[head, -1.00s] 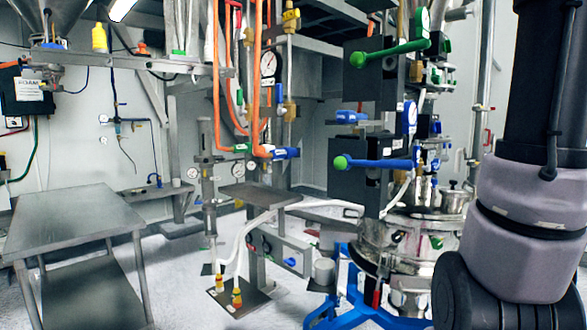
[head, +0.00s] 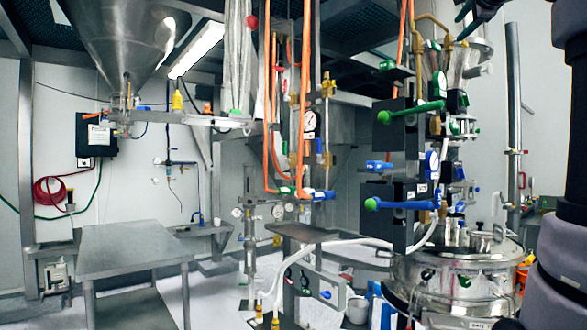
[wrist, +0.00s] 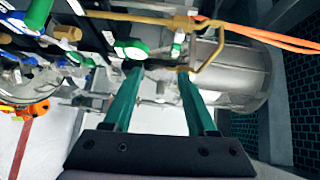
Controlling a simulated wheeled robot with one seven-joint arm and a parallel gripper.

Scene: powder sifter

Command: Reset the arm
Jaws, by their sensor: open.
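My gripper (wrist: 157,72) shows in the wrist view with its two green fingers spread apart and nothing held between them. A green-capped part and a bent brass-coloured pipe (wrist: 215,50) appear behind the fingertips; I cannot tell how far off they are. In the head view my arm fills the right edge, with a dark part reaching in at the upper right. My gripper's fingers cannot be made out there.
The valve stand has a green lever (head: 415,111) and a blue lever (head: 405,205). A steel vessel (head: 455,285) stands below, near my arm. A bare metal table (head: 125,246) is at left, a large steel funnel (head: 120,35) above it. Orange hoses (head: 270,120) hang mid-view.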

